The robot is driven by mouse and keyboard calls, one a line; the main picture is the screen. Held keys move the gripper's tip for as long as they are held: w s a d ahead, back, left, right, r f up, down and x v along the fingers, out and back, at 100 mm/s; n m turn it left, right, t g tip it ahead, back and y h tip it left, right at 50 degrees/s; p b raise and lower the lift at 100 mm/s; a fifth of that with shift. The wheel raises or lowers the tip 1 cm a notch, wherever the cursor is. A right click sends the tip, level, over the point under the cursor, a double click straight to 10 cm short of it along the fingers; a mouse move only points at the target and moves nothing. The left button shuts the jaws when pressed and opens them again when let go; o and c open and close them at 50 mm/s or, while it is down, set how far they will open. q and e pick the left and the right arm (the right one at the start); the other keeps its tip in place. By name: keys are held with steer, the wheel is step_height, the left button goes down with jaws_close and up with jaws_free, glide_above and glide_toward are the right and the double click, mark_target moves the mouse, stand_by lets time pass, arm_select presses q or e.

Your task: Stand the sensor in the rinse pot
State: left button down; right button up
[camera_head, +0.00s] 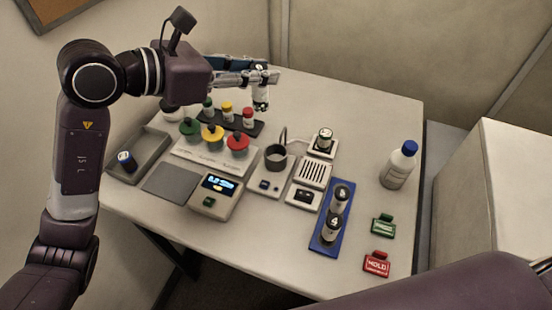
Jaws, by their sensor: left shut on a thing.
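My left gripper (264,78) is shut on a small pale cylinder with a dark end (261,99). It holds the cylinder roughly upright above the back of the table. I cannot tell from its look whether this is the sensor. A dark grey round pot (276,157), perhaps the rinse pot, stands on a light base in front of and below the gripper. A pale curved cable or tube rises beside it. The held cylinder is apart from the pot. My right gripper is out of view; only part of my right arm shows at the bottom right.
A rack with coloured caps (229,119) and green, yellow and red knobs (212,136) stand left of the pot. A display unit (217,191), a blue holder with cylinders (330,232), a grey tray (139,158) and a bottle (399,165) surround it. The table's back right is clear.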

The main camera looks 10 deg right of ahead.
arm_select(q)
steer(key=d+f+p, duration=0.1)
steer(key=f, duration=0.5)
steer(key=d+f+p, duration=0.1)
steer(key=f, duration=0.5)
steer(key=d+f+p, duration=0.1)
steer(key=f, duration=0.5)
steer(key=shift+f, duration=0.2)
steer(key=shift+w, duration=0.1)
steer(key=shift+f, duration=0.2)
steer(key=c, duration=1.7)
jaws_free()
